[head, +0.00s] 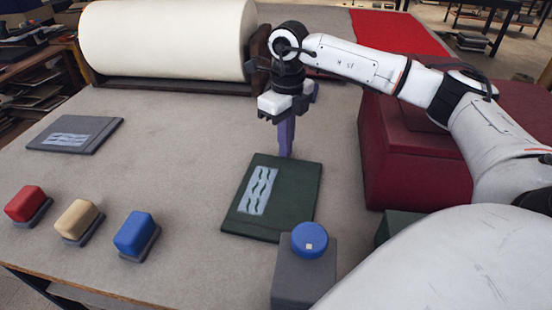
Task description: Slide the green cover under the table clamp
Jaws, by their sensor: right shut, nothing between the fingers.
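The green cover (297,200) lies flat on the grey table, right of the middle, with a pale blue panel of dark wavy lines on its left part. My right gripper (286,152) points down at the cover's far edge, its purple fingers together and empty. I cannot tell whether the fingertips touch the cover. A grey block with a round blue knob (310,240) stands at the cover's near edge and may be the table clamp. The cover's near right corner comes close to the block; I cannot tell whether they touch. My left gripper is out of view.
A large cream roll (165,38) stands at the back left. A dark red box (415,155) stands right of the cover, under my right arm. A dark grey cover (75,134) and red, tan and blue blocks (137,233) are at left. The table's middle is clear.

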